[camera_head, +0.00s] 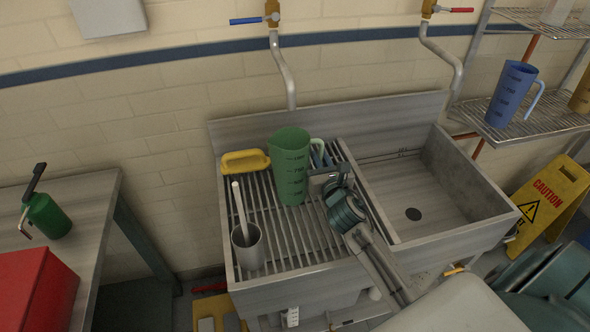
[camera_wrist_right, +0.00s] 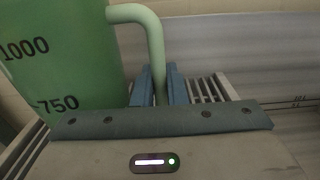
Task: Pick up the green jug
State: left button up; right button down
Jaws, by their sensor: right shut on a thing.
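The green jug (camera_head: 290,168) stands upright over the slatted drainboard of the sink. I cannot tell whether it touches the slats. My right gripper (camera_head: 320,158) is at the jug's right side, at its pale green handle. In the right wrist view the jug (camera_wrist_right: 62,58) fills the upper left, with measuring marks on it. There the blue fingers of my right gripper (camera_wrist_right: 160,86) are shut on the jug's handle (camera_wrist_right: 150,38), one on each side. My left gripper is not in view.
The empty basin (camera_head: 437,180) is to the right. A blue jug (camera_head: 511,92) stands on a wire shelf. A caution sign (camera_head: 545,205) stands at right.

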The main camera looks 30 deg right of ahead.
jog(key=shift+r, duration=0.1)
dwell(0.7)
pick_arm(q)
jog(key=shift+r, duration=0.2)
pick_arm(e)
notch_tip(320, 180, up, 10)
dwell(0.3)
